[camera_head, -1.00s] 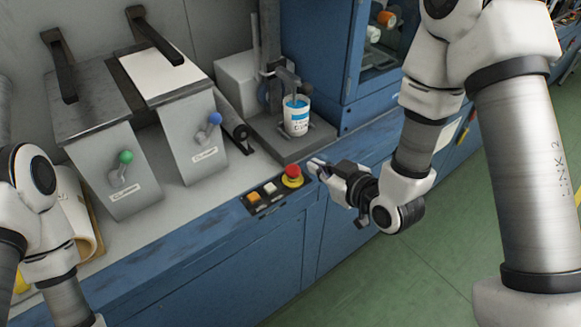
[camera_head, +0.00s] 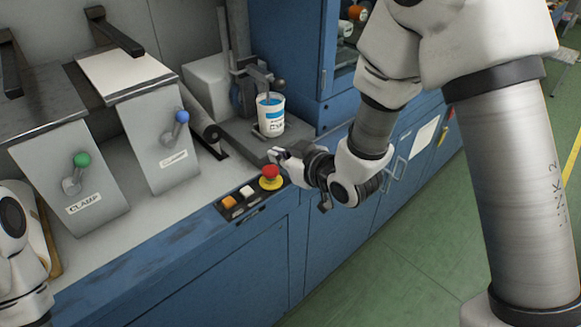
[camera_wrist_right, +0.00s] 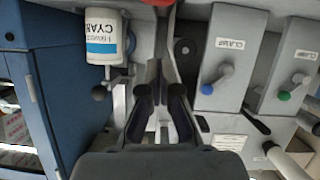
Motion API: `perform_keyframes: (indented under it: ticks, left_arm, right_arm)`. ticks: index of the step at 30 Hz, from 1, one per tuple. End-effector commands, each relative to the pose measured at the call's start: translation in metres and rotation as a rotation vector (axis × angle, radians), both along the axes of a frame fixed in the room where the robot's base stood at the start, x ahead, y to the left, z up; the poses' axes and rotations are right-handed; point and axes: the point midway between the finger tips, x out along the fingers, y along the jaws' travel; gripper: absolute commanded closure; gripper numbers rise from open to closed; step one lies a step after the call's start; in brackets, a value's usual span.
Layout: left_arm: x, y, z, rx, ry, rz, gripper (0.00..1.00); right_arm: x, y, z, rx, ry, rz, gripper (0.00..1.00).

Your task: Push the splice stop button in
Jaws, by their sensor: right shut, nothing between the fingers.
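The splice stop button is most likely the red mushroom button on a yellow base (camera_head: 269,176), at the right end of a small dark control strip on the blue cabinet's front edge. It looks raised. My right gripper (camera_head: 277,154) is shut and empty, with its fingertips just above and beside the red button in the head view. I cannot tell if they touch. In the right wrist view, the gripper fingers (camera_wrist_right: 165,25) point up toward the red button (camera_wrist_right: 158,2), which is cut by the top edge. My left arm shows at the left edge, but its gripper is out of view.
An orange button (camera_head: 229,202) and a white button (camera_head: 246,191) sit left of the red one. Two clamp panels with a green knob (camera_head: 82,160) and a blue knob (camera_head: 182,117) stand behind. A white-blue cyan cup (camera_head: 270,115) stands close behind my right gripper.

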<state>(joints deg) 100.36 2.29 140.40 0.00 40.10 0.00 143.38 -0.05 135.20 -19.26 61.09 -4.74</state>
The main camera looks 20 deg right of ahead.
Motion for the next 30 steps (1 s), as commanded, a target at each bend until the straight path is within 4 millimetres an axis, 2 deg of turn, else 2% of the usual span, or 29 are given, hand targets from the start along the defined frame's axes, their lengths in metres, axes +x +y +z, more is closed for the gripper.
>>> perform_keyframes:
  ticks: [5,7,12,23,30]
  left_arm:
    - [0.0,0.0,0.008,0.0,0.001,0.0,0.6]
    - [0.0,0.0,0.006,0.0,0.001,0.0,0.6]
    - [0.0,0.0,0.007,0.0,0.001,0.0,0.6]
    - [0.0,0.0,0.007,0.0,0.001,0.0,0.6]
    - [0.0,0.0,-0.014,0.0,0.001,0.0,0.6]
  right_arm:
    - [0.034,0.012,-0.012,-0.002,0.0,0.003,1.0]
    - [0.032,0.009,-0.029,0.002,0.006,0.0,1.0]
    - [0.03,0.005,-0.049,0.001,0.003,0.0,1.0]
    - [0.03,0.005,-0.053,0.0,0.0,0.001,1.0]
    - [0.029,0.003,-0.079,-0.001,0.003,0.001,1.0]
